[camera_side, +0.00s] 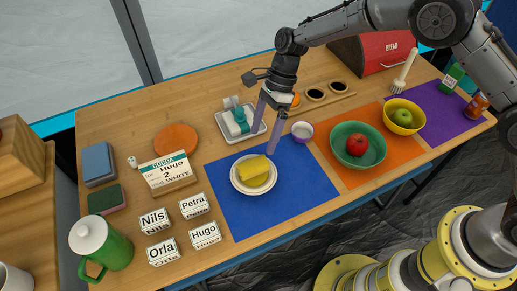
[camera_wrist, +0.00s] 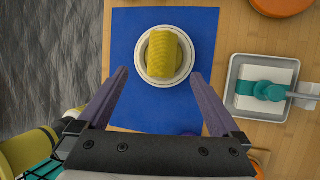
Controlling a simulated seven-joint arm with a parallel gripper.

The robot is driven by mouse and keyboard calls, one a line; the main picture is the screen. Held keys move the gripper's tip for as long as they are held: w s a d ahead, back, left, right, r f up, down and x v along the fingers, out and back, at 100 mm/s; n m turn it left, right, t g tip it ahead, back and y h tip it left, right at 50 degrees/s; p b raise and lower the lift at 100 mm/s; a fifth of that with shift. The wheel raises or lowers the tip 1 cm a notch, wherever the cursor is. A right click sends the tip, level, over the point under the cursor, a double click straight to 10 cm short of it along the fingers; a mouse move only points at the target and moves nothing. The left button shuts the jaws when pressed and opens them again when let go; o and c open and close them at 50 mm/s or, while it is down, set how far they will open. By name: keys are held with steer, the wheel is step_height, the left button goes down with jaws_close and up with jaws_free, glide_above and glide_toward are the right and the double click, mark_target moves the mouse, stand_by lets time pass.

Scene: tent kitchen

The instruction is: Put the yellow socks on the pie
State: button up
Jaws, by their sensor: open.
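The yellow socks, a soft-looking rolled bundle (camera_side: 254,170), lie on a round cream dish (camera_side: 238,184) on the blue mat (camera_side: 295,187). The bundle also shows in the wrist view (camera_wrist: 163,55), resting inside the dish's rim (camera_wrist: 141,67). I cannot tell whether this dish is the pie or has a pie in it, as the bundle covers its middle. My gripper (camera_side: 264,142) is open, its two purple fingers apart and empty. In the wrist view the fingertips (camera_wrist: 160,74) point toward the dish, one to each side, with clear space between them and the bundle.
A white tray (camera_side: 222,129) with a teal-and-white item stands behind the mat. A small pale cup (camera_side: 302,131) is near the mat's back edge. To the right are a green bowl with a red apple (camera_side: 357,145) and a yellow bowl. Name blocks (camera_side: 205,235) stand left.

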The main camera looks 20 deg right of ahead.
steer(key=shift+v, duration=1.7)
steer(key=s+d+r+n+t+h, duration=0.1)
steer(key=s+d+r+n+t, duration=0.1)
steer(key=s+d+r+n, duration=0.45)
steer(key=s+d+r+n+t, duration=0.2)
steer(key=s+d+r, duration=0.1)
steer(key=d+r, duration=0.65)
steer(key=s+d+r+n+t+h, duration=0.1)
steer(key=s+d+n+t, duration=0.1)
steer(key=s+d+n, duration=0.3)
steer(key=s+d+r+n+t+h, duration=0.1)
steer(key=s+d+n, duration=0.4)
steer(key=s, duration=0.9)
steer(key=shift+d+t+h, duration=0.3)
steer(key=shift+t+h, duration=0.3)
steer(key=shift+h, duration=0.1)
